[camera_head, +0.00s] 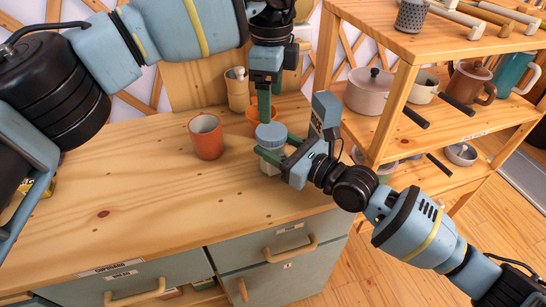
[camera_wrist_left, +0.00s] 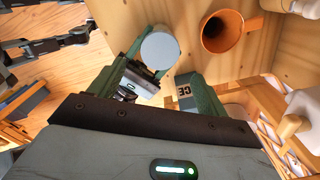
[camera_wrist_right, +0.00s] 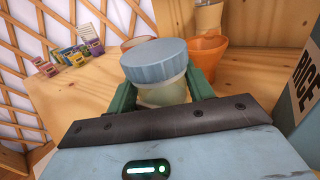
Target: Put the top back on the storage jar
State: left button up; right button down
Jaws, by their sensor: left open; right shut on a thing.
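The storage jar (camera_head: 268,164) stands on the wooden counter, pale and partly see-through. Its blue-grey ribbed top (camera_head: 271,134) rests on the jar's mouth; it looks slightly tilted in the right wrist view (camera_wrist_right: 153,60), and I cannot tell if it is fully seated. My right gripper (camera_head: 274,152) is shut around the jar's body (camera_wrist_right: 165,93) below the top. My left gripper (camera_head: 265,107) points down just behind and above the top, open and empty. The top shows as a pale disc in the left wrist view (camera_wrist_left: 160,47), near the left fingers.
An orange cup (camera_head: 206,137) stands left of the jar. An orange funnel-like vessel (camera_wrist_left: 222,30) and a wooden utensil pot (camera_head: 238,92) are behind. A grey rice box (camera_head: 325,112) is close on the right, beside the shelf (camera_head: 400,90). The counter's left is largely clear.

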aim_at(271, 130)
pick_arm(q)
jog(key=shift+n, duration=0.8)
jog(key=shift+f, duration=4)
